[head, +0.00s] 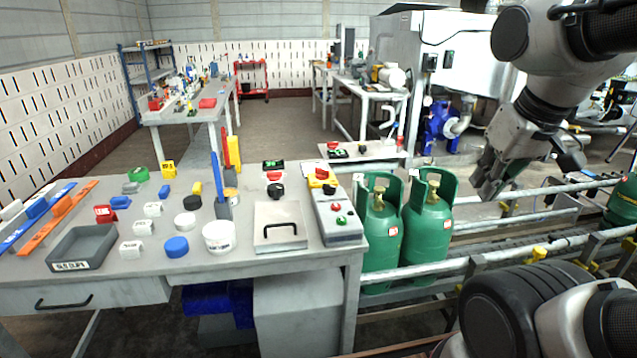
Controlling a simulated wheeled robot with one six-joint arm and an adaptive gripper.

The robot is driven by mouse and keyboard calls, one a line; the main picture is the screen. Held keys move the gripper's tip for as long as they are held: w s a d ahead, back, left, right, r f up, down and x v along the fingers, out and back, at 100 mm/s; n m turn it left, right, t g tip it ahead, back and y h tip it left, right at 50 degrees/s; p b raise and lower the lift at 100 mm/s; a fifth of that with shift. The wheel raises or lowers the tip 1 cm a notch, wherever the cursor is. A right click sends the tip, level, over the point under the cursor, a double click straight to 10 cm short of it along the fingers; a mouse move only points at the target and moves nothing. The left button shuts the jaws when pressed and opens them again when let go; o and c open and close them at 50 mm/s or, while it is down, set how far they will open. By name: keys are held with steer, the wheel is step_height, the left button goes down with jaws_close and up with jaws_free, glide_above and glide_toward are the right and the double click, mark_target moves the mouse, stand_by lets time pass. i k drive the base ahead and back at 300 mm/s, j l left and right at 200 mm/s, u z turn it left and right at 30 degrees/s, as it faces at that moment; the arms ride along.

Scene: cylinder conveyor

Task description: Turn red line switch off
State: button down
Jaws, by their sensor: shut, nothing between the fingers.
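A grey control box (335,222) stands at the right end of the workbench. My gripper (486,190) is shut and empty. It points down over the conveyor, right of the bench and apart from every switch.
Two green gas cylinders (383,235) stand on the conveyor beside the bench. Metal rails (520,190) run along the conveyor. Open floor lies behind the bench.

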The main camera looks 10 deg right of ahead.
mark_target(320, 174)
steer(key=i+j, duration=0.85)
